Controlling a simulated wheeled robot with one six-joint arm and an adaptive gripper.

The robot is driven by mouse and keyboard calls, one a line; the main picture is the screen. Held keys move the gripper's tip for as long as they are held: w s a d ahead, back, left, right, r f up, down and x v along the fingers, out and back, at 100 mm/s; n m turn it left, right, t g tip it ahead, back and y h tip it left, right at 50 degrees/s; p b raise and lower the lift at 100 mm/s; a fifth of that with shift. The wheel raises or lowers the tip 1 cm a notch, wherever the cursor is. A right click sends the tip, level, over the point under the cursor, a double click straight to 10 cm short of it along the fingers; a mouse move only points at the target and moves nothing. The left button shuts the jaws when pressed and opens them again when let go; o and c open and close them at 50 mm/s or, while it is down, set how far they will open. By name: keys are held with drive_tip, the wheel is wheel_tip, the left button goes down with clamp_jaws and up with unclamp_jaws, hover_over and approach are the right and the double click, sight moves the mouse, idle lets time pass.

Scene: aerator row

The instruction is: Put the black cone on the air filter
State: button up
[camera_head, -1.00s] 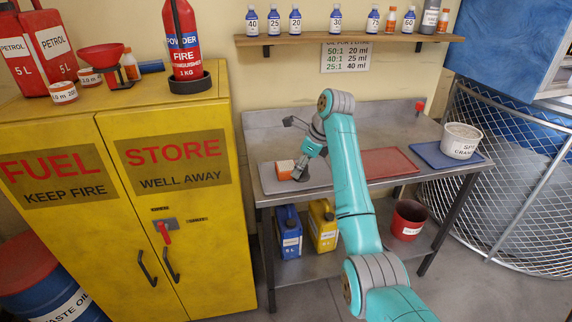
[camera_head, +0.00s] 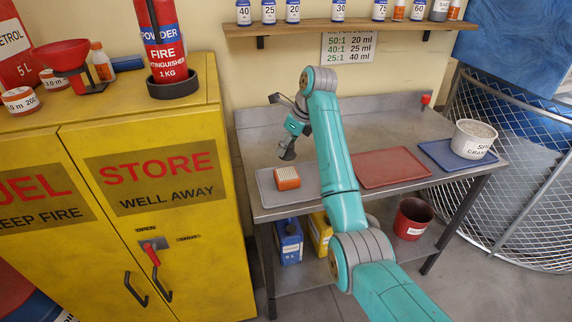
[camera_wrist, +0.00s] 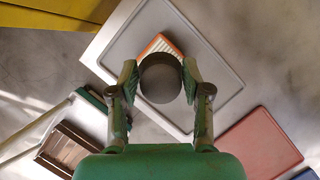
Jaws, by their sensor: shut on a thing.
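My gripper (camera_wrist: 160,80) is shut on the black cone (camera_wrist: 160,85); in the wrist view the cone shows as a dark round end between the two fingers. In the head view the cone (camera_head: 287,152) hangs in the air above the air filter. The air filter (camera_head: 287,179), an orange block with a pale pleated top, sits on the grey tray (camera_head: 265,198) at the left of the metal bench. In the wrist view the cone hides much of the filter (camera_wrist: 157,45). The cone and filter look apart.
A red mat or tray (camera_head: 390,168) and a blue tray (camera_head: 440,151) lie to the right on the bench (camera_head: 400,122). A white tub (camera_head: 473,139) stands on the blue one. The yellow cabinet (camera_head: 200,215) is close on the left. A bottle shelf (camera_head: 330,29) hangs above.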

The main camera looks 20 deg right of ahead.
wheel_tip(320, 180, down, 7)
drive_tip(key=shift+f, duration=0.1)
drive_tip(key=o, duration=1.2)
drive_tip(key=shift+c, duration=0.2)
